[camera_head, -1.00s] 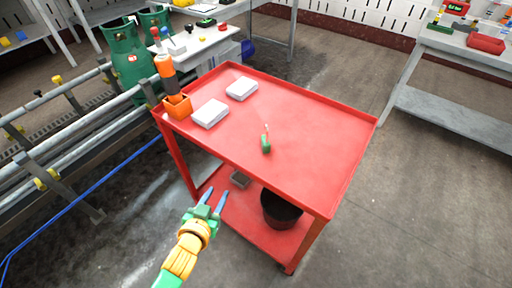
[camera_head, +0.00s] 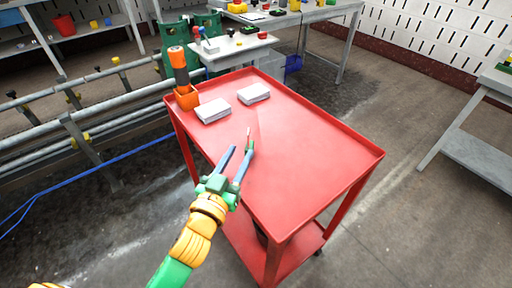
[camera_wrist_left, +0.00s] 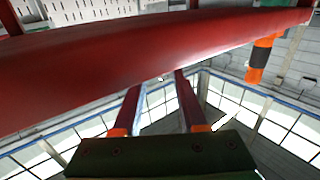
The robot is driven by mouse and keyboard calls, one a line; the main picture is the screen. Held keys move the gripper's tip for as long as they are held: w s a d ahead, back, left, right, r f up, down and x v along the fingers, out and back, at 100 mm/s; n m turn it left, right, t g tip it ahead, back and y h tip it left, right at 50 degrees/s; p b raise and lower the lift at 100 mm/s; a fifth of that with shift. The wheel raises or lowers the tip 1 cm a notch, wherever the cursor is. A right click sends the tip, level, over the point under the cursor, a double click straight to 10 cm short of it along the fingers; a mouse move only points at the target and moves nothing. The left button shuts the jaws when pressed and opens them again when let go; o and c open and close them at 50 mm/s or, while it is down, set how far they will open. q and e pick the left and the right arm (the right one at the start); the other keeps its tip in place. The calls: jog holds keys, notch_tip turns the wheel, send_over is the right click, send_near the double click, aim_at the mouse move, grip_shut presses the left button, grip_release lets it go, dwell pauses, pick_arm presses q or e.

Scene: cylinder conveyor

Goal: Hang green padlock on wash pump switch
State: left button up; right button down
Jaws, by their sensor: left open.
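The green padlock (camera_head: 250,146) is on the red cart's top in the head view, with its pale shackle (camera_head: 248,132) pointing up. My left finger covers part of its body. My left gripper (camera_head: 242,149) is open, its two blue-grey fingers reaching over the cart's near left edge. The right-hand fingertip overlaps the padlock in the picture; I cannot tell whether they touch. The left wrist view shows the open fingers (camera_wrist_left: 157,82) against the red cart, with the padlock not clearly visible. I cannot identify the wash pump switch. My right gripper is not in view.
The red cart (camera_head: 310,150) has raised rims. Two white boxes (camera_head: 213,110) (camera_head: 254,92) and an orange holder (camera_head: 186,97) with an orange-and-black bottle stand at its far left. Pipe rails (camera_head: 90,85) run left. A white table (camera_head: 236,47) stands behind.

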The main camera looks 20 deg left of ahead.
aim_at(248, 143)
pick_arm(q)
jog(key=w, duration=0.4)
jog(key=shift+w+d, duration=0.1)
jog(key=shift+d, duration=0.25)
grip_shut()
dwell(0.9)
